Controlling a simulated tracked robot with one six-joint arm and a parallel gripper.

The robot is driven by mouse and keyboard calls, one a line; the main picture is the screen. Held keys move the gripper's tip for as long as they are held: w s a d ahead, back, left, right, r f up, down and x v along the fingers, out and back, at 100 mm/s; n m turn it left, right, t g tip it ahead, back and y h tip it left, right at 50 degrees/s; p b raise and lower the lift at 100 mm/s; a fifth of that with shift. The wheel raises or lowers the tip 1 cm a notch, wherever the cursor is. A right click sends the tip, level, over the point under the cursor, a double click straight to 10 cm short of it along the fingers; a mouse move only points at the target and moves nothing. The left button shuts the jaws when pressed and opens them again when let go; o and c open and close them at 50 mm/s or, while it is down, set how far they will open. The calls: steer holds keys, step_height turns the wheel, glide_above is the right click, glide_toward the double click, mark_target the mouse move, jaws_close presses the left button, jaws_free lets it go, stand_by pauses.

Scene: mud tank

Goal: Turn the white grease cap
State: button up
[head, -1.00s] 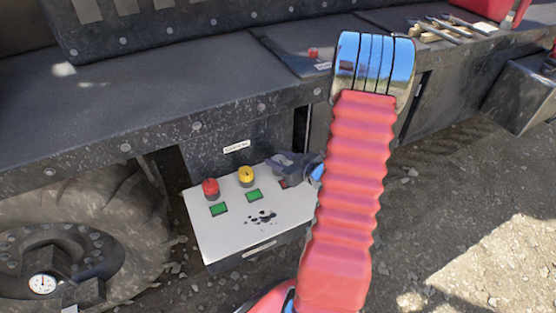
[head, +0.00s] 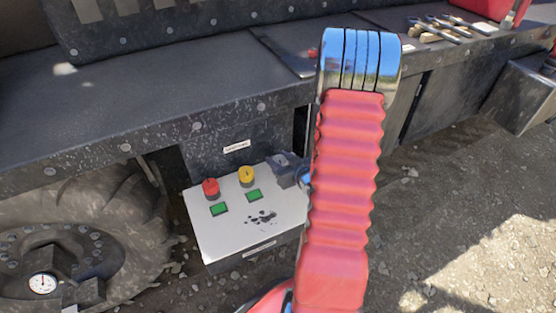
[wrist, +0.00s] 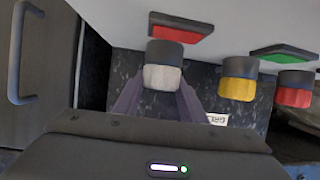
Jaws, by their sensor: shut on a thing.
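The white grease cap (wrist: 163,77) sits on a dark collar on the panel, beside a red square (wrist: 180,27) in the wrist view. My gripper (wrist: 160,90) has one finger on each side of it and is shut on it. In the head view my gripper (head: 284,168) is at the right edge of the white panel (head: 225,236), and it and my arm hide the white cap and red square. A yellow cap (head: 246,174) and a red cap (head: 210,187) stand on the panel to the left, each beside a green square.
A large tyre (head: 70,225) with a gauge (head: 42,284) stands left of the panel. A dark ledge (head: 140,85) overhangs the panel. Tools (head: 440,28) lie on the ledge at the right. A door handle (wrist: 22,50) shows at the wrist view's left.

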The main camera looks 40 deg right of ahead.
steer(key=shift+w+a+m+g+h, duration=0.1)
steer(key=shift+m+g+h, duration=0.4)
steer(key=shift+m+h, duration=0.7)
steer(key=shift+a+m+g+h, duration=0.1)
steer(key=shift+m+g+h, duration=0.4)
steer(key=shift+m+h, duration=0.7)
steer(key=shift+d+m+g+h, duration=0.1)
steer(key=shift+m+g+h, duration=1.9)
steer(key=shift+m, duration=0.2)
steer(key=shift+m+g+h, duration=0.8)
steer(key=shift+m+g, duration=1.6)
steer(key=shift+g, duration=0.3)
steer(key=shift+m+g, duration=1.9)
steer(key=shift+g, duration=0.3)
steer(key=o, duration=1.1)
steer(key=shift+d, duration=0.1)
steer(key=shift+c, duration=0.2)
steer(key=shift+r, duration=0.1)
